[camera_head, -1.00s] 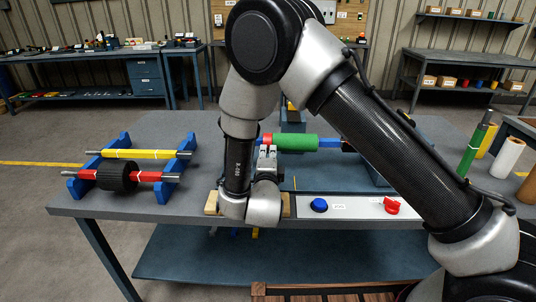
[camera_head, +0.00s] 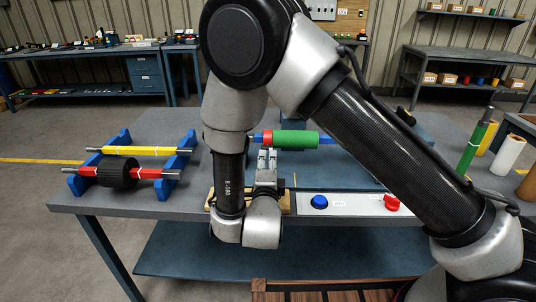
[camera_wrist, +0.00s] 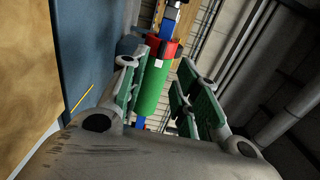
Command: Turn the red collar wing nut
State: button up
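The red collar (camera_head: 268,137) is on the blue shaft at the left end of the green roller (camera_head: 296,139). In the wrist view the red collar (camera_wrist: 167,48) lies beyond the fingers, above the green roller (camera_wrist: 154,88); its wing shape is too small to make out clearly. My gripper (camera_head: 267,156) is on the near side of the roller, pointing away from the head camera. In the wrist view its green-padded fingers (camera_wrist: 165,82) are spread apart, with the roller showing between them. They hold nothing; I cannot tell any contact.
A panel with a blue button (camera_head: 319,202) and a red knob (camera_head: 392,203) is on the table's front edge. A blue rack (camera_head: 75,184) with a yellow roller and a black-sleeved red roller stands at left. Upright rolls (camera_head: 507,157) stand at right.

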jog(key=s, duration=0.5)
jog(key=w+d+r+n+g+y, duration=0.2)
jog(key=w+d+r+n+g, duration=0.25)
jog(key=w, duration=0.45)
jog(key=s+d+r+n+g+y, duration=0.1)
jog(key=d+r+n+g+y, duration=0.3)
jog(key=d+r, duration=0.4)
jog(key=s+d+r+n+g+h, duration=0.1)
jog(key=s+d+r+n, duration=0.1)
jog(key=s+d, duration=0.6)
jog(key=s+d+r+n+g+h, duration=0.2)
jog(key=s+d+r+n, duration=0.1)
jog(key=s+d, duration=0.5)
jog(key=s+d+r+n+g+h, duration=0.2)
jog(key=s+d+n, duration=0.3)
jog(key=s+d, duration=0.3)
jog(key=shift+s+d+r, duration=0.25)
jog(key=shift+s, duration=0.95)
